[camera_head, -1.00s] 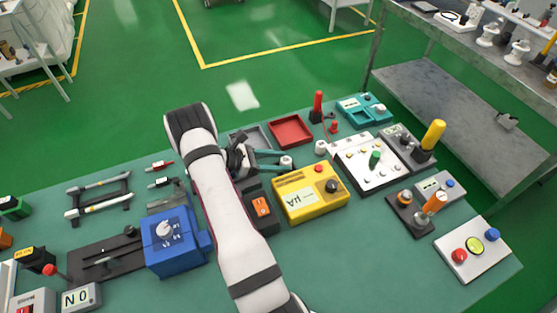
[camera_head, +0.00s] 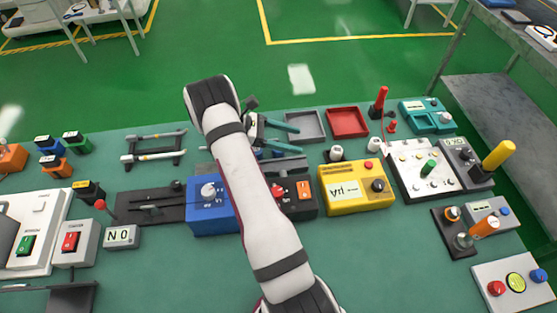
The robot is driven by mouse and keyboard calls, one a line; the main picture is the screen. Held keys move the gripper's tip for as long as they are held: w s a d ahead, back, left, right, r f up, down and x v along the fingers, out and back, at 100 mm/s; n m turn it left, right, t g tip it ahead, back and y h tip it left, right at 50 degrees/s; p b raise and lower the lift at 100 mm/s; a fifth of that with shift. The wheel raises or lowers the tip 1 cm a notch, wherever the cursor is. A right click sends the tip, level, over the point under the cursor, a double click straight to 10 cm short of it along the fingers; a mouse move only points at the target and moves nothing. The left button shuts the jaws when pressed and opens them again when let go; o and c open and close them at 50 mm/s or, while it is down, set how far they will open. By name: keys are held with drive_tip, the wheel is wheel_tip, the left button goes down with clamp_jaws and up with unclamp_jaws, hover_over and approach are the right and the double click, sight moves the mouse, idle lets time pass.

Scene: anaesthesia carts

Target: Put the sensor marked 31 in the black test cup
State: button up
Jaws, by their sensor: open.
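My gripper (camera_head: 296,138) is open. Its two teal fingers point right above the back of the bench, with nothing seen between them. I cannot read a 31 on any part, so I cannot tell which is the sensor. A second white cylinder (camera_head: 375,145) stands further right. I cannot identify the black test cup for certain. My arm hides part of the bench beside the blue box (camera_head: 212,212).
A grey tray (camera_head: 305,126) and a red tray (camera_head: 347,122) lie at the back. A tall red handle (camera_head: 380,100) and a yellow handle (camera_head: 498,155) stand up at the right. A black rack (camera_head: 154,147) is at left. The front bench middle is clear.

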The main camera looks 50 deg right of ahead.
drive_tip(key=a+r+m+t+y, duration=0.3)
drive_tip(key=a+r+m+t, duration=0.15)
drive_tip(key=a+r, duration=0.85)
drive_tip(key=s+a+r+m+t+y, duration=0.1)
drive_tip(key=s+a+m+t+y, duration=0.2)
drive_tip(key=a, duration=0.9)
drive_tip(key=s+a+m+t+y, duration=0.3)
drive_tip(key=s+a+m, duration=0.2)
drive_tip(key=s+a, duration=0.4)
drive_tip(key=a, duration=0.4)
drive_tip(key=shift+s+a+r+y, duration=0.3)
drive_tip(key=shift+r+y, duration=0.05)
drive_tip(key=shift+y, duration=0.05)
drive_tip(key=shift+m, duration=0.25)
